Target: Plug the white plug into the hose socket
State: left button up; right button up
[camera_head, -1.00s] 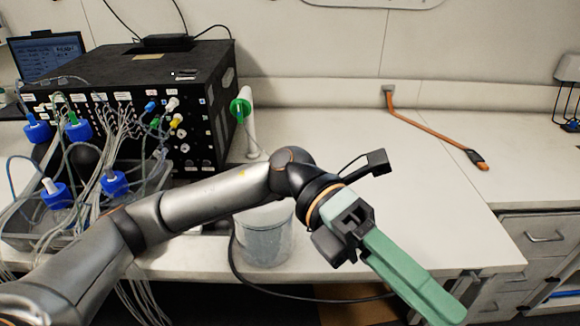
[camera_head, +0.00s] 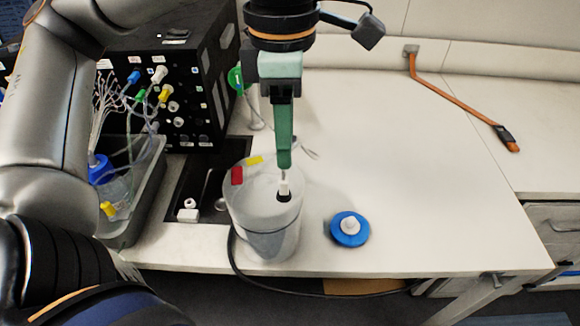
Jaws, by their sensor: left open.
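My left gripper (camera_head: 284,164) hangs with its green fingers pointing down, seen edge-on so that the gap between them is hidden. It is open. Its tips are just above a small white plug-like piece (camera_head: 284,187) with a dark base, at the translucent tub (camera_head: 270,243). I cannot tell whether the fingers surround or touch it. A blue cap with a white top (camera_head: 350,228) lies on the bench right of the tub. White and yellow connectors (camera_head: 159,75) sit on the front of the black box. I cannot tell for sure which part is the hose socket. My right gripper is not in view.
The black box (camera_head: 205,95) stands at the back left, with a grey tray (camera_head: 150,190) holding a blue-capped bottle (camera_head: 100,168) in front. Red (camera_head: 237,176) and yellow (camera_head: 255,160) pieces show at the tub. The bench (camera_head: 420,170) to the right is clear up to an orange strap (camera_head: 455,95).

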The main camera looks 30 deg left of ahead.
aim_at(284, 179)
pick_arm(q)
jog(key=shift+w+a+r, duration=0.15)
jog(key=shift+a+r, duration=0.05)
jog(key=shift+a, duration=0.15)
jog(key=shift+f, duration=0.1)
notch_tip(284, 179, down, 8)
jog(key=b, duration=0.6)
jog(key=shift+d+f+b, duration=0.1)
jog(key=shift+f+b, duration=0.4)
jog(key=shift+b, duration=0.25)
jog(key=shift+r, duration=0.1)
jog(key=shift+b, duration=0.3)
